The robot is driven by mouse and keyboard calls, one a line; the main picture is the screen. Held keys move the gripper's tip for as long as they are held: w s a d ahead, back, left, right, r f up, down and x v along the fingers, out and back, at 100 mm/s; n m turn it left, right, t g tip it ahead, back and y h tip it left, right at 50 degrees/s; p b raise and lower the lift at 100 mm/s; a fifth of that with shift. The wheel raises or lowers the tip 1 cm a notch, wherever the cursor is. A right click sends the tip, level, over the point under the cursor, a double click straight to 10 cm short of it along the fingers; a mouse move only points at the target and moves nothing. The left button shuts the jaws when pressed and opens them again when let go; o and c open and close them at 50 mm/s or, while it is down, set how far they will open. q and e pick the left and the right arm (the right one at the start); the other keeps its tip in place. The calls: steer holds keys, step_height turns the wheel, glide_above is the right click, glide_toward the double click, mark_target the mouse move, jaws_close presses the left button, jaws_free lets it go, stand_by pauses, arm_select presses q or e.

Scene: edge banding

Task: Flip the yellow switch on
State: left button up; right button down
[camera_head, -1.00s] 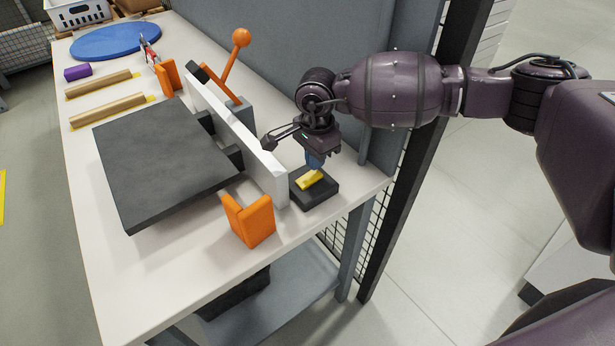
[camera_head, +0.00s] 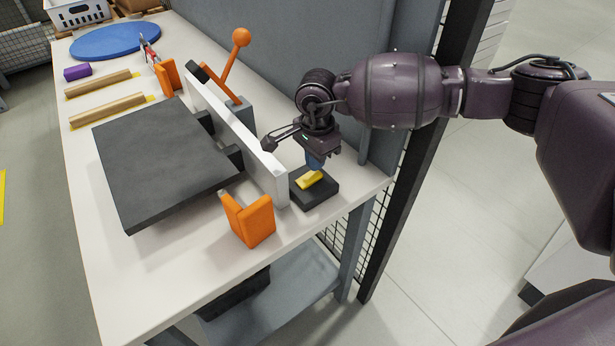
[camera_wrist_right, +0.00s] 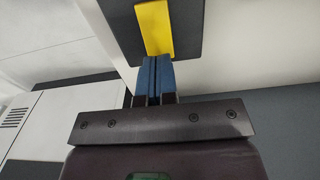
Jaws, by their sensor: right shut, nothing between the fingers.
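The yellow switch (camera_head: 309,179) is a rocker set in a black box (camera_head: 318,194) at the right end of the table, beside the white board. In the head view the rocker looks tilted. My right gripper (camera_head: 314,163) is right above the switch, pointing down, with its blue fingertips shut and empty. In the right wrist view the shut blue fingers (camera_wrist_right: 153,62) reach the near end of the yellow switch (camera_wrist_right: 154,27). I cannot tell whether they touch it. My left gripper is not in view.
The white board (camera_head: 248,148) stands close to the left of the switch box. An orange bracket (camera_head: 249,220) stands at the table's front, and an orange-knobbed lever (camera_head: 233,62) rises behind. A dark grey panel (camera_head: 160,165) covers mid-table. A grey wall (camera_head: 290,40) runs behind.

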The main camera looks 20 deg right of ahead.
mark_target(315, 174)
steer(key=shift+f+b, duration=0.5)
steer(key=shift+f, duration=0.75)
stand_by(0.8)
steer(key=shift+r, duration=0.15)
steer(key=shift+r+p, duration=0.3)
steer(key=shift+r, duration=0.2)
steer(key=shift+r+p, duration=1.2)
steer(key=shift+r, duration=1.75)
steer(key=shift+f, duration=0.1)
